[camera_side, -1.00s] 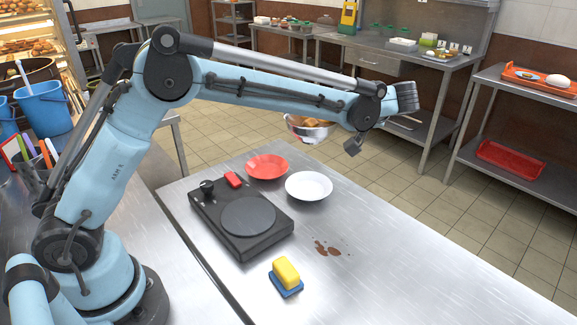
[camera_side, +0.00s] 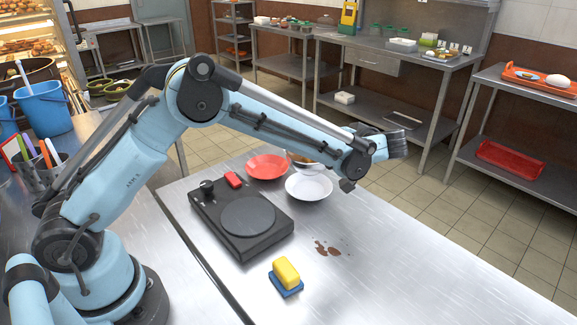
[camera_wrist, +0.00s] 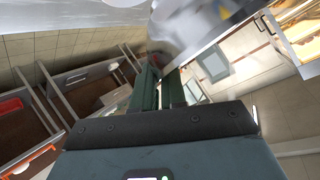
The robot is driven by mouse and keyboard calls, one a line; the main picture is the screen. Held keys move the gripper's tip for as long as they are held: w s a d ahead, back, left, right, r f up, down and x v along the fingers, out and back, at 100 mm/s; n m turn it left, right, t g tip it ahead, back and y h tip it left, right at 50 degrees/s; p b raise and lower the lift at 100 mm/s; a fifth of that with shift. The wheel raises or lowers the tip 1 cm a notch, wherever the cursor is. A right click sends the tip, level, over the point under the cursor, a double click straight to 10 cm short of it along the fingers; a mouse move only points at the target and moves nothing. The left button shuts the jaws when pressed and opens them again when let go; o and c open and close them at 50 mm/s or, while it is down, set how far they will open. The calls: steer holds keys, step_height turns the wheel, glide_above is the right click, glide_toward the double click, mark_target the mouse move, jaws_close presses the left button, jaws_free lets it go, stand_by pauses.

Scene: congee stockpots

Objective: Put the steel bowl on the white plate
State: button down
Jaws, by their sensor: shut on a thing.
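The steel bowl (camera_side: 299,163) shows only in part in the side view, behind my forearm, with something brown in it. It looks level, at the far edge of the white plate (camera_side: 309,187). I cannot tell whether it touches the plate or hangs above it. In the wrist view the bowl (camera_wrist: 185,32) is large and blurred at the top. My gripper (camera_wrist: 161,78) is shut on the bowl, its green fingers reaching to the bowl's side. In the side view the fingers are hidden behind my wrist. The visible part of the plate is empty.
A red plate (camera_side: 267,167) lies left of the white plate. A black burner (camera_side: 240,222) is nearer, with a red block (camera_side: 233,179) behind it. A yellow sponge on a blue base (camera_side: 286,272) and a brown spill (camera_side: 327,248) are in front. The right side of the counter is clear.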

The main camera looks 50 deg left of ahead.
steer(key=shift+f, duration=2.8)
steer(key=shift+f, duration=0.3)
steer(key=c, duration=1.1)
jaws_free()
steer(key=c, duration=0.3)
steer(key=shift+v, duration=2.5)
steer(key=shift+r, duration=0.15)
step_height(320, 180, up, 7)
